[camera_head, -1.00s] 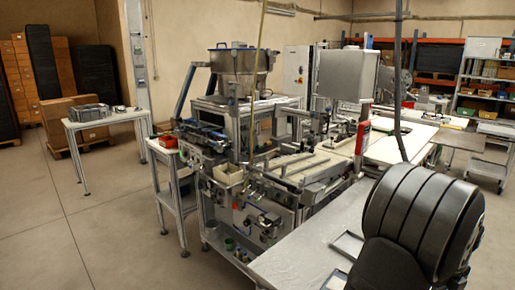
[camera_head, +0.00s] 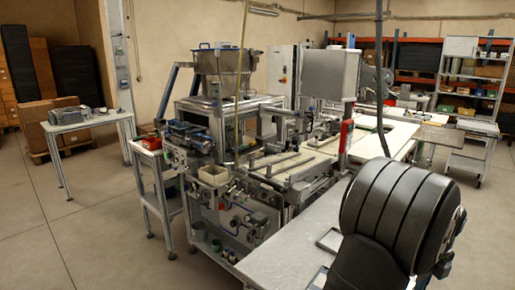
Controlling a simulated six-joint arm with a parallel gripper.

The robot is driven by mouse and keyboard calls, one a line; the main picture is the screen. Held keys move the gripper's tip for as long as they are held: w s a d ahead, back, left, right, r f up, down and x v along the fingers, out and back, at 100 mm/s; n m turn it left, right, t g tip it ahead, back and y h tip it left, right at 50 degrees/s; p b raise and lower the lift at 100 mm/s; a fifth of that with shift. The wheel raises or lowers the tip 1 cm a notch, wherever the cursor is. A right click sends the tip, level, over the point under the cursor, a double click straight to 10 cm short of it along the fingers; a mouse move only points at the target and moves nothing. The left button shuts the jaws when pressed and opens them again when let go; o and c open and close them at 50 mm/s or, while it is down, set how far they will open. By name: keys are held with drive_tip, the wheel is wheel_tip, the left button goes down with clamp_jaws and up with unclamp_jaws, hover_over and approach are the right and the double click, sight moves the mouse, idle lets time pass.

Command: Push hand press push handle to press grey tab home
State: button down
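My gripper is not in view. I cannot pick out the hand press, its push handle or the grey tab for sure at this size. A crowded metal machine bench (camera_head: 262,190) stands in the middle, with small fixtures and rails on its pale top. A red upright part (camera_head: 346,140) stands at its right side, below a grey box (camera_head: 329,75); I cannot tell what it belongs to. A large hopper (camera_head: 220,62) rises at the back of the machine.
A grey-topped table (camera_head: 285,240) in front holds a small shallow tray (camera_head: 331,240); its right part is hidden. A small side cart (camera_head: 150,143) stands left of the machine, and another table (camera_head: 88,122) further left. Shelves (camera_head: 470,80) line the back right. Left floor is clear.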

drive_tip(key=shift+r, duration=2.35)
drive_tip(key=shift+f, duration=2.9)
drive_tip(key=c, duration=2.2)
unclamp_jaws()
